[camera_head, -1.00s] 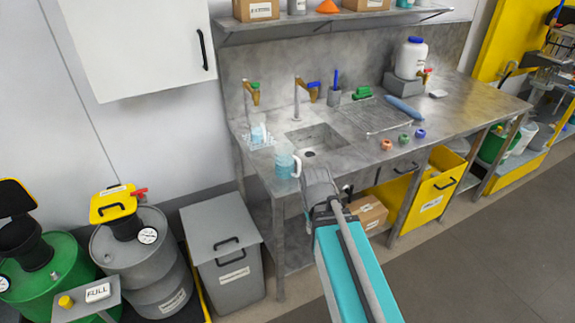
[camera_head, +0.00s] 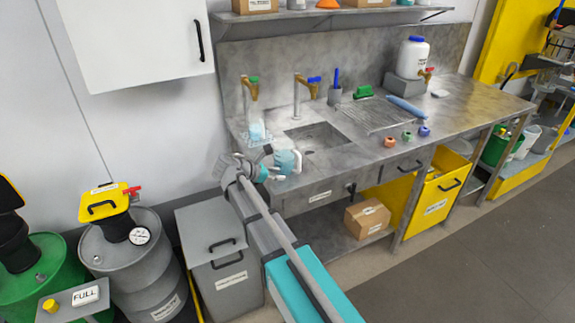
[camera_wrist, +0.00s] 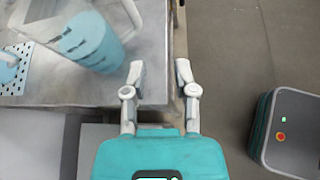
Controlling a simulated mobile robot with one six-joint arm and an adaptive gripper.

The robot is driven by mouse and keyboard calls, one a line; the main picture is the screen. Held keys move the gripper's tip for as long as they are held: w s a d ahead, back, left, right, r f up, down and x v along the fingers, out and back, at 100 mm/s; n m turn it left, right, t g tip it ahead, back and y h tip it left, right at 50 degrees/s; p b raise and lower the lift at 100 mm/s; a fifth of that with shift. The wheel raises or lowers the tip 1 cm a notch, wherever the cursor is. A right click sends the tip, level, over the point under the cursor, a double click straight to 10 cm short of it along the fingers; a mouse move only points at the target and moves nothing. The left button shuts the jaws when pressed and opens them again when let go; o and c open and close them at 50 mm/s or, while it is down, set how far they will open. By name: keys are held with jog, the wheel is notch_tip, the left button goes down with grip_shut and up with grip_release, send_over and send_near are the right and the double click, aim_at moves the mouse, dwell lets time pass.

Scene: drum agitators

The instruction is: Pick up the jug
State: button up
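The jug (camera_head: 286,162) is clear with blue contents and a pale handle. It stands near the front left edge of the steel counter (camera_head: 340,163). In the wrist view the jug (camera_wrist: 92,42) is at the upper left, with its handle towards the right. My gripper (camera_wrist: 160,68) is open and empty, its two fingers apart at the counter's edge. In the head view my gripper (camera_head: 270,164) is just left of the jug and partly overlaps it. Contact between them is not visible.
A rack with a blue-tinted vessel (camera_head: 257,130) stands behind the jug at the left. The sink basin (camera_head: 318,137) lies to the right, with taps behind. A grey bin (camera_head: 220,262) stands on the floor at the left. Small coloured caps (camera_head: 407,135) lie farther right.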

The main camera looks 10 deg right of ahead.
jog(key=shift+w+a+r+n+t+h, duration=0.3)
jog(key=shift+w+a+n, duration=0.15)
jog(key=shift+a+n, duration=0.15)
jog(key=shift+w+a+r+n+t+h, duration=0.2)
jog(key=shift+w+a+n+t, duration=0.1)
jog(key=shift+w+a+n, duration=0.25)
jog(key=b, duration=0.3)
send_near(299, 169)
jog(key=x, duration=0.4)
jog(key=shift+w+a, duration=0.15)
jog(key=shift+w, duration=0.1)
jog(key=shift+b+x, duration=0.35)
jog(key=shift+x, duration=0.45)
jog(key=shift+r, duration=0.1)
jog(key=shift+f+b+x, duration=0.15)
jog(key=shift+b+x, duration=0.35)
jog(key=shift+x, duration=0.4)
jog(key=shift+f+b+x, duration=0.15)
jog(key=shift+b+x, duration=0.35)
jog(key=shift+x, duration=0.45)
jog(key=shift+w+d+f, duration=0.2)
jog(key=shift+w+d, duration=0.15)
jog(key=shift+d, duration=0.15)
